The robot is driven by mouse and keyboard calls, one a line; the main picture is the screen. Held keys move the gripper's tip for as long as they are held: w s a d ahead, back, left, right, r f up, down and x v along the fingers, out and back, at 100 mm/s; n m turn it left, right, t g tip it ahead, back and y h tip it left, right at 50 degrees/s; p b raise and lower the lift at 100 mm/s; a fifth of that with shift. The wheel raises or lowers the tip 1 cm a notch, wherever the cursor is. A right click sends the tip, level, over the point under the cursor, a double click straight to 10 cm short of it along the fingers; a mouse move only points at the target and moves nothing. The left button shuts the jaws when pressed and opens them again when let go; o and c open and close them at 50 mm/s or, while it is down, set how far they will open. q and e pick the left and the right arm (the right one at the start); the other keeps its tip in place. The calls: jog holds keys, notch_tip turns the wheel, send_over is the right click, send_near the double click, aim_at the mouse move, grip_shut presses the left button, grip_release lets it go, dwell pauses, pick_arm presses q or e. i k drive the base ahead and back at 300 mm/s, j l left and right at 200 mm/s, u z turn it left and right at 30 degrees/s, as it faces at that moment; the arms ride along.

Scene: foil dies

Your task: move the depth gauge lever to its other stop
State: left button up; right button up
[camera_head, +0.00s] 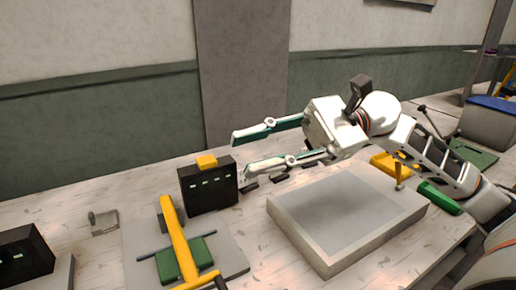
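I cannot tell for sure which part is the depth gauge lever. A long yellow lever (176,238) rises from a green block (184,259) on a grey plate at the front left. A thin dark-knobbed lever (431,121) stands at the right, behind my arm. A black box (209,188) with small green marks and a yellow top stands just left of my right gripper (242,154). That gripper is open, its two green-padded fingers spread apart and pointing left, with nothing seen between them. The lower fingertip is close to the box's right edge; contact is unclear. My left gripper is out of view.
A raised grey tray-like slab (345,238) fills the table's middle right. Small dark pieces (278,174) lie behind it. A yellow block (390,166) and a green cylinder (440,198) are beside my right arm. A small grey bracket (103,222) and a dark box (24,254) are at the left.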

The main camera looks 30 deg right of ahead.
aim_at(192, 280)
jog(key=k, duration=1.5)
